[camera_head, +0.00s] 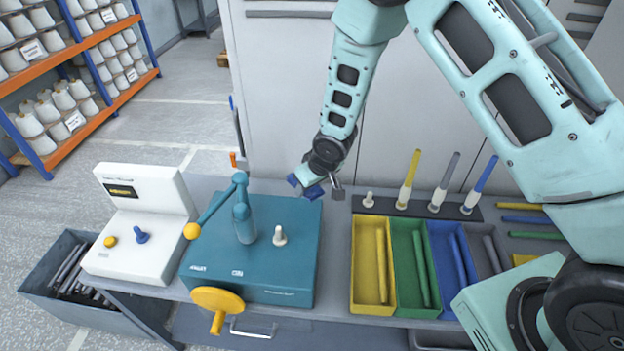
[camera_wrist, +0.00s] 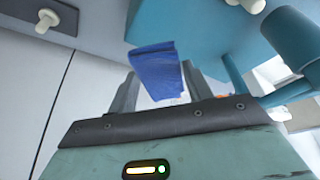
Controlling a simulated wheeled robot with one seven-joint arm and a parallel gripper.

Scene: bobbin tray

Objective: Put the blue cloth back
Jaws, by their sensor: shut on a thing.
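The blue cloth is held in my gripper (camera_head: 318,184), which is shut on it above the back right edge of the teal machine. In the head view the blue cloth (camera_head: 313,192) shows as small dark blue pieces around the fingers. In the wrist view the cloth (camera_wrist: 155,68) is a folded blue piece standing up between my two grey fingers (camera_wrist: 160,92).
The teal machine (camera_head: 285,262) has a lever with a yellow knob (camera_head: 192,231). Yellow (camera_head: 356,285), green and blue bins stand to the right. A white control box (camera_head: 135,262) is at left.

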